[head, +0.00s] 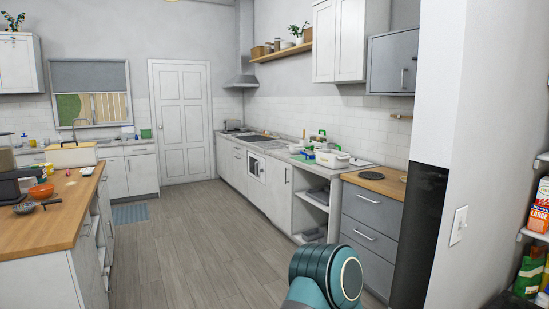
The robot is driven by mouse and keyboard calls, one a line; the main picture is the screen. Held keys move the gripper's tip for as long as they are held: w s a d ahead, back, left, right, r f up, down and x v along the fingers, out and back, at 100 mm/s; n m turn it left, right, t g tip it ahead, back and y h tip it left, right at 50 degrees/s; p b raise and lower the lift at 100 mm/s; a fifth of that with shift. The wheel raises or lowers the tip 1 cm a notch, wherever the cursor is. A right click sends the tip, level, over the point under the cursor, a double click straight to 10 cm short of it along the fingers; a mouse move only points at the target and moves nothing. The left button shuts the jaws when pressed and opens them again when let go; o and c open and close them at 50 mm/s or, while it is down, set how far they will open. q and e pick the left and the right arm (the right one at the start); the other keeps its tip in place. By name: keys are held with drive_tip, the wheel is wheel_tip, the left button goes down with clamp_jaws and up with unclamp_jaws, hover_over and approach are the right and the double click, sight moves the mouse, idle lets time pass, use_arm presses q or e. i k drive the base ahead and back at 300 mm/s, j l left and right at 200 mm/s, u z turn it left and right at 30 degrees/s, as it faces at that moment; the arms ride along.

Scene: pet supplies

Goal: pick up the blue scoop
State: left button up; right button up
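I cannot make out a blue scoop in the head view. Small items stand on the right-hand counter (282,143), among them a white container (332,159) and green objects (318,141); they are too small to tell apart well. A teal joint of my own arm shows at the bottom, right of the middle. Neither of my grippers is in view, so their state is hidden.
A wooden-topped island (60,225) with an orange bowl (41,191) and a pan stands at the left. Grey drawers (368,225) stand right of the middle. A white wall and stocked shelves fill the right. The wooden floor (190,245) between is clear.

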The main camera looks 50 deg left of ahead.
sight(311, 157)
drive_tip(key=u, duration=1.4)
drive_tip(key=i+j+u, duration=0.1)
drive_tip(key=i+u, duration=0.2)
drive_tip(key=i, duration=0.4)
drive_tip(key=i+l+u, duration=0.1)
drive_tip(key=i+u, duration=0.15)
drive_tip(key=i, duration=0.4)
drive_tip(key=i+l+u, duration=0.1)
drive_tip(key=i+u, duration=0.3)
drive_tip(key=i, duration=1.05)
drive_tip(key=i+z, duration=0.15)
drive_tip(key=i, duration=0.55)
drive_tip(key=i+j+z, duration=0.15)
drive_tip(key=i, duration=0.6)
drive_tip(key=i+z, duration=0.7)
drive_tip(key=i+j+z, duration=0.35)
drive_tip(key=l, duration=0.1)
